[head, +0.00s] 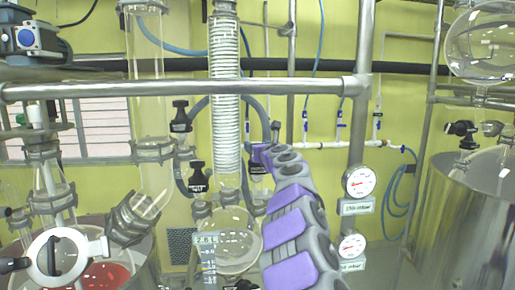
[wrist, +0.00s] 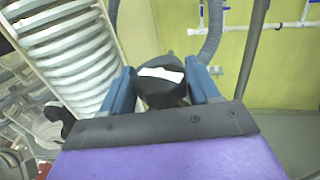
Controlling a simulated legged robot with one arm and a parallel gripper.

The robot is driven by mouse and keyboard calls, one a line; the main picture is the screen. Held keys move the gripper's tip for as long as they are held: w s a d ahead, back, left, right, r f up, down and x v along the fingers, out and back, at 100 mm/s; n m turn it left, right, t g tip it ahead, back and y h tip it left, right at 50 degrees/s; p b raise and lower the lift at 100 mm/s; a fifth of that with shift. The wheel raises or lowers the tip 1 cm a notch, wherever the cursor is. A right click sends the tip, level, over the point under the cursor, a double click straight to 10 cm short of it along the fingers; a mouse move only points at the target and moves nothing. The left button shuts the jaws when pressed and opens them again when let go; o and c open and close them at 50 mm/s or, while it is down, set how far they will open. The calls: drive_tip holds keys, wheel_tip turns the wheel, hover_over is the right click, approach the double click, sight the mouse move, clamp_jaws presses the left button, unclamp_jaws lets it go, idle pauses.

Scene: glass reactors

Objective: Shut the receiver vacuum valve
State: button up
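In the wrist view a black valve knob (wrist: 164,92) with a white top mark stands between the two blue fingers of my gripper (wrist: 163,80). The fingers are apart, one on each side of the knob. Whether they press on it I cannot tell. In the head view my purple and grey arm reaches up from the bottom, and my gripper (head: 262,153) is beside the tall coil condenser (head: 224,95). A round glass flask (head: 228,238) hangs under the condenser.
Two other black valve knobs (head: 180,115) with tags are left of the condenser. A metal rail (head: 290,89) crosses in front, joined to an upright post (head: 361,110). Two gauges (head: 358,181) are right of my arm. A steel vessel (head: 465,220) stands far right.

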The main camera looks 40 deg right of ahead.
drive_tip(key=c, duration=0.5)
drive_tip(key=m+h+p, duration=0.1)
drive_tip(key=g+h, duration=0.1)
drive_tip(key=h, duration=0.1)
drive_tip(key=shift+w+a+r+m+p, duration=0.1)
drive_tip(key=shift+a+r+m+p, duration=0.05)
drive_tip(key=shift+m+p, duration=0.25)
drive_tip(key=shift+m+g+h+p, duration=0.6)
drive_tip(key=shift+m+h+p, duration=0.1)
drive_tip(key=shift+h+p, duration=0.1)
drive_tip(key=m+g+h+p, duration=0.1)
drive_tip(key=p, duration=0.1)
drive_tip(key=shift+m+g+h+p, duration=0.3)
drive_tip(key=shift+h+p, duration=0.1)
drive_tip(key=shift+m+g+h+p, duration=0.3)
drive_tip(key=shift+h+p, duration=0.1)
drive_tip(key=shift+p, duration=0.35)
drive_tip(key=m+g+h+p, duration=0.2)
drive_tip(key=g+p, duration=0.1)
drive_tip(key=p, duration=0.3)
drive_tip(key=shift+m+p, duration=0.3)
drive_tip(key=shift+p, duration=0.1)
drive_tip(key=shift+f+g+h+p, duration=0.25)
drive_tip(key=shift+g+h+p, duration=0.05)
drive_tip(key=shift+g+h, duration=0.1)
drive_tip(key=o, duration=0.8)
drive_tip(key=shift+c, duration=0.2)
